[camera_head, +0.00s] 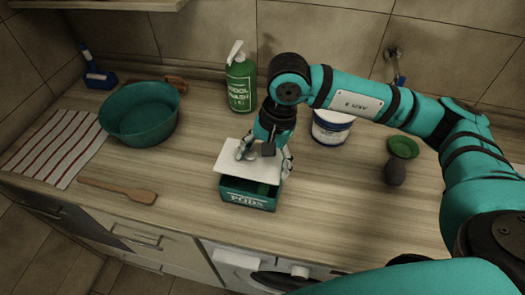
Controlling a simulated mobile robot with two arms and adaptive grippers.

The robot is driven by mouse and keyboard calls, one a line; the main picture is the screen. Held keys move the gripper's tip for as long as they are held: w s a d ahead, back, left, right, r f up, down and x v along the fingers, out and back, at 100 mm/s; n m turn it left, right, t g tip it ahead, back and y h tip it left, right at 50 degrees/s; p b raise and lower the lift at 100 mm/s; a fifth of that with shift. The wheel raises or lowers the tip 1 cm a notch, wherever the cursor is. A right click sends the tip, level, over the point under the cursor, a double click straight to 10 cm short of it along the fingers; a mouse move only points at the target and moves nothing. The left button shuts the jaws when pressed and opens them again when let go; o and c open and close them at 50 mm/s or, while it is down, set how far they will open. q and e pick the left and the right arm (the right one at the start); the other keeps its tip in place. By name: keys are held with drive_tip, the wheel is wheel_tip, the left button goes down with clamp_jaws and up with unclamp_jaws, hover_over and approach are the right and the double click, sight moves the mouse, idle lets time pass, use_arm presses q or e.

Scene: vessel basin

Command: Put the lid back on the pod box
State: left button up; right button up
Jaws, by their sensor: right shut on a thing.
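The pod box (248,200) is a teal box marked "PODS" on the counter, near its front edge. The white lid (238,168) is over the back part of the box, and the box's dark inside with something green shows in front of it. My right gripper (265,155) is shut on the lid from above. The fingertips are small in view, and whether the lid touches the box rim cannot be told. My left gripper is not in view.
A green soap bottle (241,83) stands behind the box and a white tub (331,127) to its right. A green basin (140,116), striped towel (56,146) and wooden spatula (119,190) are left. A green-topped brush (399,160) is right. Counter beside the box is clear.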

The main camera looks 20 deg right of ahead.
wheel_tip(320, 180, down, 3)
drive_tip(key=shift+w+r+b, duration=0.1)
drive_tip(key=shift+r+b, duration=0.05)
drive_tip(key=shift+b, duration=0.15)
wheel_tip(320, 180, down, 3)
drive_tip(key=b, duration=0.2)
drive_tip(key=shift+r+b, duration=0.1)
drive_tip(key=shift+b, duration=0.3)
drive_tip(key=shift+w, duration=0.1)
use_arm(q)
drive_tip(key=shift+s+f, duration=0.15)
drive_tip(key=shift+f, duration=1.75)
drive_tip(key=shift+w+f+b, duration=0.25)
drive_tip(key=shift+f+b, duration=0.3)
drive_tip(key=shift+b, duration=0.1)
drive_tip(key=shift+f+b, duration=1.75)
use_arm(e)
drive_tip(key=shift+f, duration=0.55)
drive_tip(key=o, duration=0.9)
drive_tip(key=shift+o, duration=0.2)
